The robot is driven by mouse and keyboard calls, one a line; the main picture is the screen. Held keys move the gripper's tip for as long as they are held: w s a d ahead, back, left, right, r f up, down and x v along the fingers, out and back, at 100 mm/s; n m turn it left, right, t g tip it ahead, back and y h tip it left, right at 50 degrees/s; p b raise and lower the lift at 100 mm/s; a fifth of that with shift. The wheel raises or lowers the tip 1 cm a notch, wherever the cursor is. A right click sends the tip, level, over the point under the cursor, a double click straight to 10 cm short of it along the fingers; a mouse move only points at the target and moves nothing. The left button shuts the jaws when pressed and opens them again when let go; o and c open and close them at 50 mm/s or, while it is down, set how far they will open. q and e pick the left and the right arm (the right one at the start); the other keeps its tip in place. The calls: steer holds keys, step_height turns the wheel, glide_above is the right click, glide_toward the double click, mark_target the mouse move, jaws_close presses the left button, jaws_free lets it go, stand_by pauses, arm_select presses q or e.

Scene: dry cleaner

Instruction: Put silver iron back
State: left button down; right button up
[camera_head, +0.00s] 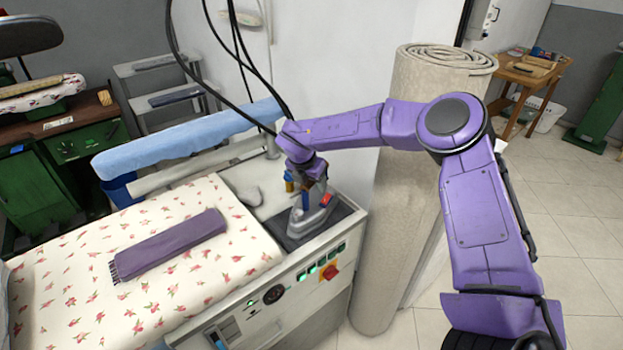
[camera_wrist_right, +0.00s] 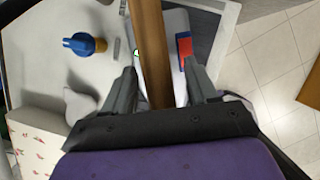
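The silver iron (camera_head: 318,218) is upright on or just above a dark rest mat (camera_head: 343,208) at the right end of the ironing station; I cannot tell if it touches. It has a brown handle (camera_wrist_right: 152,55) and a red and blue part (camera_wrist_right: 185,45). My right gripper (camera_head: 314,178) is at the iron's handle from above. In the right wrist view its two fingers (camera_wrist_right: 160,82) stand on either side of the handle, with visible gaps, so it looks open around it. My left gripper is not in view.
A floral ironing board (camera_head: 75,290) with a folded purple cloth (camera_head: 170,243) lies to the left. A blue and yellow bottle (camera_wrist_right: 85,45) stands close to the iron. Black cables hang behind. A rolled carpet (camera_head: 395,230) stands right of the station.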

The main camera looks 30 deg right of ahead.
steer(key=shift+s+a+r, duration=0.1)
steer(key=shift+r, duration=0.15)
steer(key=b+v, duration=0.2)
steer(key=v, duration=0.8)
steer(key=shift+a+r, duration=0.2)
steer(key=shift+r, duration=0.15)
steer(key=shift+s+a+r, duration=0.15)
steer(key=shift+r, duration=0.3)
stand_by(0.9)
